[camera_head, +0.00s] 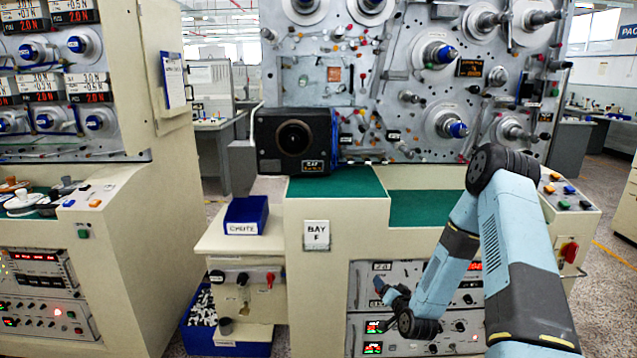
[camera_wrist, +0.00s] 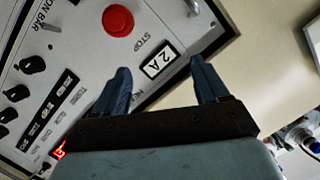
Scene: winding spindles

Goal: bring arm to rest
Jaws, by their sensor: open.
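My arm (camera_head: 500,225) is light blue with dark joints and is bent in front of the winding machine. In the head view my gripper (camera_head: 378,287) hangs low at the front of the lower control panel. In the wrist view my gripper (camera_wrist: 158,78) shows two blue fingers spread apart with nothing between them. Beyond the fingers lie a panel with a red stop button (camera_wrist: 118,20) and a "2 A" label (camera_wrist: 160,59). I cannot tell the exact gap between fingertips and panel.
A cream cabinet with a green top (camera_head: 335,182) carries a black box (camera_head: 293,141). A blue tray (camera_head: 246,214) sits on the side shelf. A blue bin (camera_head: 228,347) stands on the floor below. Another machine (camera_head: 120,200) is at left. Floor (camera_head: 606,255) shows at right.

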